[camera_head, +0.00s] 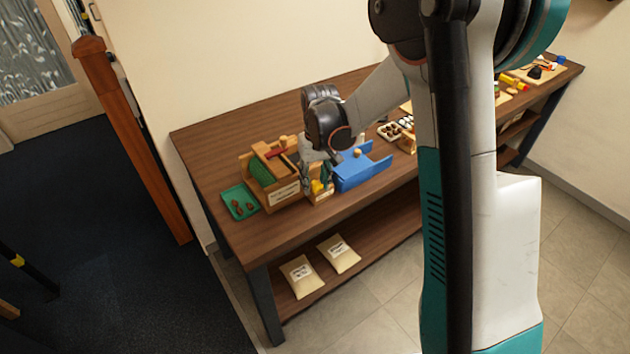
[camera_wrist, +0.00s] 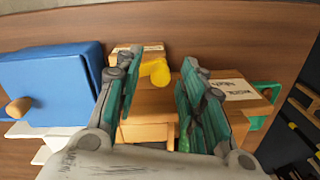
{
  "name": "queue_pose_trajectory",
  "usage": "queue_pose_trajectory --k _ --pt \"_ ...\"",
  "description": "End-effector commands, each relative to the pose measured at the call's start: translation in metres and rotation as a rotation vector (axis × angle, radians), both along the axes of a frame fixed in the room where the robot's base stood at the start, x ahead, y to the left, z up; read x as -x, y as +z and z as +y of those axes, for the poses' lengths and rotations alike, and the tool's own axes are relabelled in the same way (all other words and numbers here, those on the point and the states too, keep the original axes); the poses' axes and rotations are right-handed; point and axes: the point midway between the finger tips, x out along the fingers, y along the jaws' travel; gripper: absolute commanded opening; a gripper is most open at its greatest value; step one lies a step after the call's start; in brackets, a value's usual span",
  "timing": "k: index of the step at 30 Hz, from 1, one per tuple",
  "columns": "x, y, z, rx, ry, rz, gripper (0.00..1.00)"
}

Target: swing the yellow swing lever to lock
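The yellow swing lever (camera_wrist: 155,71) shows in the wrist view on a small wooden block (camera_wrist: 140,52) with a label. My gripper (camera_wrist: 157,78) is open, its two green-padded fingers spread apart, with the lever in the gap between the fingertips. I cannot tell if either finger touches it. In the head view the lever is a small yellow spot (camera_head: 317,186) on the small wooden block (camera_head: 322,197), just below my gripper (camera_head: 316,172). My wrist hides part of the block there.
A blue box (camera_head: 358,170) with a round wooden knob stands right of the block in the head view. A wooden crate (camera_head: 283,195) with a label stands close on the left, beside a green tray (camera_head: 239,202). The table's front strip (camera_head: 300,224) is clear.

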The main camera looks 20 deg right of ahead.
Motion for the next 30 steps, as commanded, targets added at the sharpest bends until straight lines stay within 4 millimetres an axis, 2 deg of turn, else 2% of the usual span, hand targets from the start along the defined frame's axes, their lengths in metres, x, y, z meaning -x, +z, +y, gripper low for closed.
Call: queue_pose_trajectory --k 5,12,18,23,30 --pt "0.0 0.027 -0.001 0.0 0.0 0.0 0.37" --pt "0.0 0.076 -0.003 0.0 0.0 0.0 0.37" --pt "0.0 0.105 -0.005 0.0 0.0 0.0 0.37" --pt "0.0 0.114 -0.005 0.0 0.0 0.0 0.37" --pt "0.0 0.115 -0.005 0.0 0.0 0.0 0.37"
